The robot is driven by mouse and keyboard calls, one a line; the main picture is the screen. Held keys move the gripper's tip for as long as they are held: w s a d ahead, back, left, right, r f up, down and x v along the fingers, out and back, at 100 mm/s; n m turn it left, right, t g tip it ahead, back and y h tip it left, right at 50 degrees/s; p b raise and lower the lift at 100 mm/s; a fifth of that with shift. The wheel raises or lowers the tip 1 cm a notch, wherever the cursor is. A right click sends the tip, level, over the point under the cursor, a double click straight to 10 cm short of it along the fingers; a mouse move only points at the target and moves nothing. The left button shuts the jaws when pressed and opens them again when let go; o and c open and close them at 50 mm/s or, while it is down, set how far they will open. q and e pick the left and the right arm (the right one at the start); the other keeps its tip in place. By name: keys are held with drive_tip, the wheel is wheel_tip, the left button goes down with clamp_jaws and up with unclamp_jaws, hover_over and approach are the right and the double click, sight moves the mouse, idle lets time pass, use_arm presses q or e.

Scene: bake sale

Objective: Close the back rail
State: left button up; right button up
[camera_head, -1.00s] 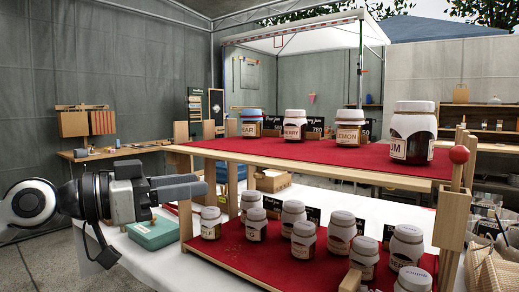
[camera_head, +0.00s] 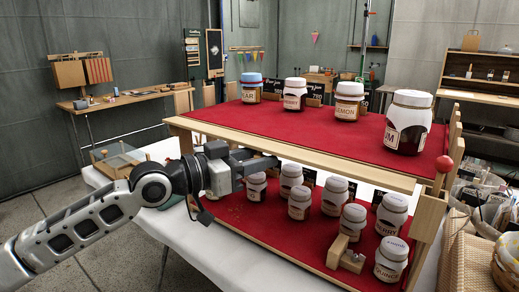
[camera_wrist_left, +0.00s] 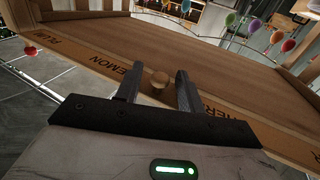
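In the left wrist view, a wooden rail (camera_wrist_left: 105,66) lettered LEMON and other jam names runs slantwise under a wide wooden board (camera_wrist_left: 215,58). A round wooden knob (camera_wrist_left: 158,81) on it shows between the two fingers of my left gripper (camera_wrist_left: 157,86). The fingers are apart; I cannot tell whether they touch the knob. The lettered rail cannot be made out there. My right gripper is not in view.
Jam jars stand on the upper shelf, such as the lemon jar (camera_head: 347,106), and on the lower red shelf (camera_head: 262,228). A glass-topped box (camera_head: 117,160) is on the white table. Wicker baskets (camera_head: 470,250) stand at right.

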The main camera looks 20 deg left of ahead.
use_arm(q)
drive_tip(key=shift+w+d, duration=0.3)
drive_tip(key=shift+c, duration=0.2)
